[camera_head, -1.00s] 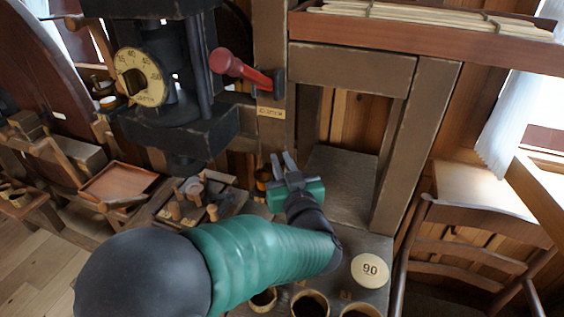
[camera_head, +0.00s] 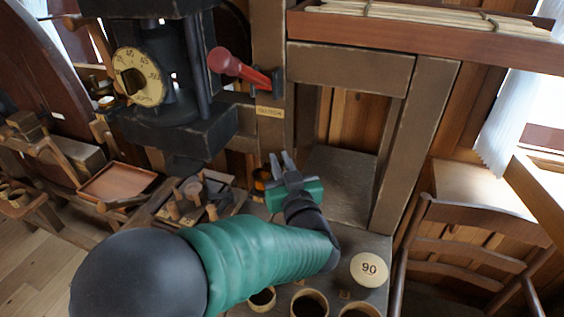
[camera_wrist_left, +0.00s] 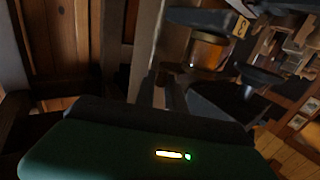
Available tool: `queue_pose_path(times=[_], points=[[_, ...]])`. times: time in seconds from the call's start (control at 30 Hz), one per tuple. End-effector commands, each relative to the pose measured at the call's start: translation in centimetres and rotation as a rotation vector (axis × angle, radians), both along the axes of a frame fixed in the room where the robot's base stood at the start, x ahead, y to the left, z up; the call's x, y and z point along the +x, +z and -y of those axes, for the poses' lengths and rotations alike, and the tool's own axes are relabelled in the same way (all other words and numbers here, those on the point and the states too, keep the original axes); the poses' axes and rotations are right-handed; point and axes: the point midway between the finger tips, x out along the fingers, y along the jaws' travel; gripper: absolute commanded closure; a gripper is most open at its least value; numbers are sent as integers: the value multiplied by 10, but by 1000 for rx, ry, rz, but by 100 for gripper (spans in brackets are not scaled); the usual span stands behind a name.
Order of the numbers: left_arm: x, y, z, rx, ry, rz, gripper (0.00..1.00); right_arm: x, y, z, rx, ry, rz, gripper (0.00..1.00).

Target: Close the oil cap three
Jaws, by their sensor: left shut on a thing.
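My left gripper (camera_head: 280,160) reaches forward past the middle of the bench, its two grey fingers close together. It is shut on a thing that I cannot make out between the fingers. An amber oil cup (camera_head: 261,181) stands just left of the fingers. In the left wrist view the amber cup (camera_wrist_left: 208,50) shows right of the fingers (camera_wrist_left: 161,85), with a dark flat cap (camera_wrist_left: 196,18) above it. A small yellow label, seemingly a 3 (camera_wrist_left: 241,27), is by the cap. I cannot tell whether the cap touches the cup. My right gripper is not in view.
A dark press with a dial (camera_head: 138,77) and a red-handled lever (camera_head: 238,68) stand behind. A wooden post (camera_head: 271,130) rises beyond the fingers. A round "90" disc (camera_head: 370,269) and several cups (camera_head: 309,303) are at the front. A tray (camera_head: 118,182) is at left.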

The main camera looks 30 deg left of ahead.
Motion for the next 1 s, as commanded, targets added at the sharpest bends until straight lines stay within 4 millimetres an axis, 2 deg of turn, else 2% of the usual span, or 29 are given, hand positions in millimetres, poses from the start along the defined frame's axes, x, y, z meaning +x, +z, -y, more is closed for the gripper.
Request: queue_pose_path(times=[0.6,0.63,0.8,1.0], points=[[-1,1,-2,1,6,4,100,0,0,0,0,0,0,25],[-1,1,-2,1,6,4,84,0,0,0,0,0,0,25],[0,1,-1,1,4,2,63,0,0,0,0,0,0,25],[0,0,-1,1,2,1,63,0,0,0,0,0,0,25]])
